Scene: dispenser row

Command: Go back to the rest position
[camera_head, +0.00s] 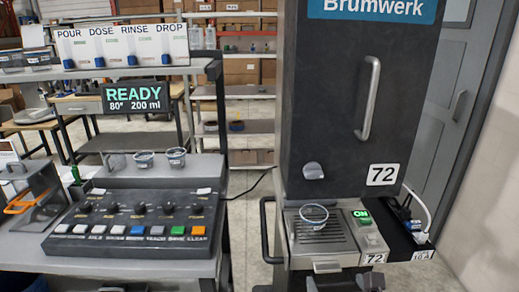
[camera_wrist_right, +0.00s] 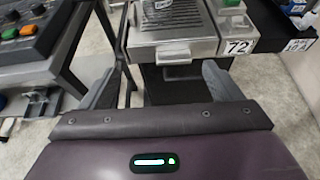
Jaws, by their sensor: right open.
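My right gripper (camera_head: 341,284) shows only by its grey fingertips at the bottom edge of the head view. In the right wrist view, the right gripper (camera_wrist_right: 160,82) is open, its two fingers wide apart with nothing between them. It is in front of the dark Brumwerk machine (camera_head: 345,95), below the small drawer handle (camera_head: 327,267). That handle also shows in the right wrist view (camera_wrist_right: 178,58), apart from the fingers. My left gripper cannot be made out in the head view.
A clear cup (camera_head: 314,214) stands on the machine's drip grate (camera_head: 322,240), beside a lit green ON switch (camera_head: 361,214). To the left is a button console (camera_head: 140,222) with cups behind it and a READY display (camera_head: 135,96). A side shelf (camera_head: 410,250) holds small items.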

